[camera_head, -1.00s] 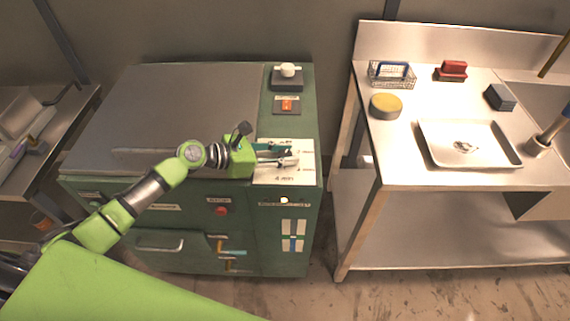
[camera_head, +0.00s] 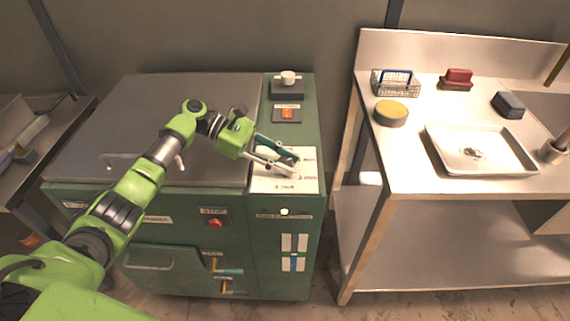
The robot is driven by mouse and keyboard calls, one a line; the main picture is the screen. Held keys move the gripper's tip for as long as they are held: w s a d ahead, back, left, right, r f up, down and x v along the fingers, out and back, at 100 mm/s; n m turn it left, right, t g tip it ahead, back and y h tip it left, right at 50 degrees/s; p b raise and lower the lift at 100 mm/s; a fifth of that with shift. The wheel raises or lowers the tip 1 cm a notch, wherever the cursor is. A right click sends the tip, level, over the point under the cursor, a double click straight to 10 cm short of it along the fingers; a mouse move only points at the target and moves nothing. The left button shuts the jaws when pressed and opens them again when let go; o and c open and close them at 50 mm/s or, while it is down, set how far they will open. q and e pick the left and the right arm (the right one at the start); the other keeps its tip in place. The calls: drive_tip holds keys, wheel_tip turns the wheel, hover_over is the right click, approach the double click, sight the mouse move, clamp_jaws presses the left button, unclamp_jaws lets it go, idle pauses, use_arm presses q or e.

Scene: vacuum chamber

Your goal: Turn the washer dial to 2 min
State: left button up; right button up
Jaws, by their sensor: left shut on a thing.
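The green washer (camera_head: 222,257) stands at the middle left with a grey lid. Its white dial plate (camera_head: 303,183) with dark markings lies on the top near the front right corner. My left gripper (camera_head: 293,164) is over this plate, its fingers reaching in from the left. It is shut on the dial, which is mostly hidden by the fingers. The dial's pointer and the mark it faces cannot be made out. My right gripper is not in view.
Behind the plate on the washer are an orange switch (camera_head: 287,113) and a white knob (camera_head: 288,78). A red button (camera_head: 215,223) is on the front. A steel table (camera_head: 412,178) to the right holds a tray (camera_head: 437,135), a wire basket (camera_head: 383,89), a yellow round sponge-like thing (camera_head: 391,112) and blocks.

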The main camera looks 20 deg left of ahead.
use_arm(q)
drive_tip(key=shift+s+f, duration=0.1)
drive_tip(key=shift+f, duration=0.05)
idle(0.3)
drive_tip(key=o, duration=1.1)
drive_tip(key=shift+a, duration=0.15)
drive_tip(key=v, duration=1.1)
drive_tip(key=shift+a+r, duration=0.3)
